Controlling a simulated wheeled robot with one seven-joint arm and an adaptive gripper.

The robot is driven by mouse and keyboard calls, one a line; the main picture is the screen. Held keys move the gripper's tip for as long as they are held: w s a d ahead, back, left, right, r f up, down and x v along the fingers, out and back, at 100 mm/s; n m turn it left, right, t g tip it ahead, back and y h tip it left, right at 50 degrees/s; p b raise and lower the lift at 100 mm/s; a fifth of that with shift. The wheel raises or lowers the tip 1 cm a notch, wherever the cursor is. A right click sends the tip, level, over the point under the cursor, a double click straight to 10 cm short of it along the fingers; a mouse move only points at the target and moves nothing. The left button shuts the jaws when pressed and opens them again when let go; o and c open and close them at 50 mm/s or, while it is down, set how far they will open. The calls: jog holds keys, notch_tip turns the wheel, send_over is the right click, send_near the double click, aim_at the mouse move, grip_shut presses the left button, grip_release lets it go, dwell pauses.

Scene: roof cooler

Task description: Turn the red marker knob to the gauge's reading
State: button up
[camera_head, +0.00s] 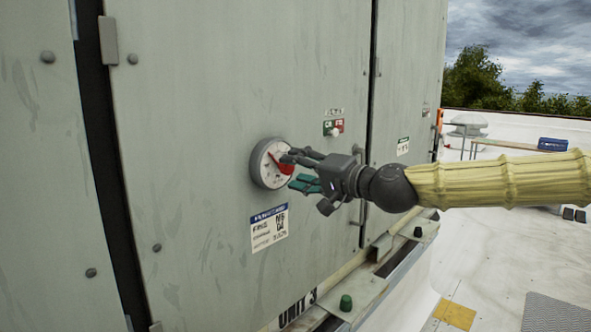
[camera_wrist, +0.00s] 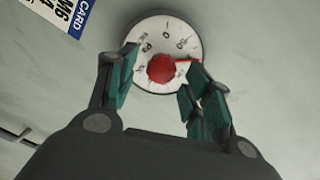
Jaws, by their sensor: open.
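The round gauge (camera_head: 262,165) is set in the grey cabinet door, with a white dial and a dark rim. It also shows in the wrist view (camera_wrist: 150,32). The red marker knob (camera_wrist: 162,68) sits at the dial's middle, with a red pointer reaching toward the right in that view. In the head view the red part (camera_head: 280,166) is partly behind a finger. My gripper (camera_head: 297,172) is open in front of the gauge. In the wrist view its teal-padded fingers (camera_wrist: 156,80) stand on either side of the knob, with gaps visible. The gauge's reading is too small to tell.
A switch plate with green and red parts (camera_head: 333,128) is above right of the gauge. A label (camera_head: 269,227) is below it. The cabinet's base ledge with green caps (camera_head: 346,302) runs along the bottom. Open white roof (camera_head: 480,235) lies to the right.

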jog(key=v, duration=1.1)
jog(key=shift+r, duration=0.1)
jog(key=s+a+f+g+h, duration=0.1)
jog(key=a+f+g+h, duration=0.1)
jog(key=f, duration=1.7)
jog(key=s+a+f+g+h, duration=0.1)
jog(key=a+f+g+h, duration=0.15)
jog(key=f, duration=1.55)
jog(key=s+d+f+n+g+h, duration=0.1)
jog(key=s+d+f+g+h, duration=0.1)
jog(key=s+f, duration=0.55)
jog(key=s+d+f+g+h, duration=0.15)
jog(key=s+f, duration=0.35)
jog(key=f, duration=0.6)
jog(key=s+d+f+n+g+h, duration=0.1)
jog(key=s+d+f+g, duration=0.15)
jog(key=s+f, duration=0.5)
jog(key=s+d+f+n+g+h, duration=0.1)
jog(key=s+d+f, duration=0.3)
jog(key=s, duration=0.3)
jog(key=s+d+f+n+g+h, duration=0.1)
jog(key=s+d+f+h, duration=0.1)
jog(key=s+d+f, duration=0.3)
jog(key=s+f, duration=0.1)
jog(key=s, duration=0.2)
jog(key=shift+s+f+n, duration=0.15)
jog(key=shift+f+n, duration=0.15)
jog(key=shift+f, duration=0.1)
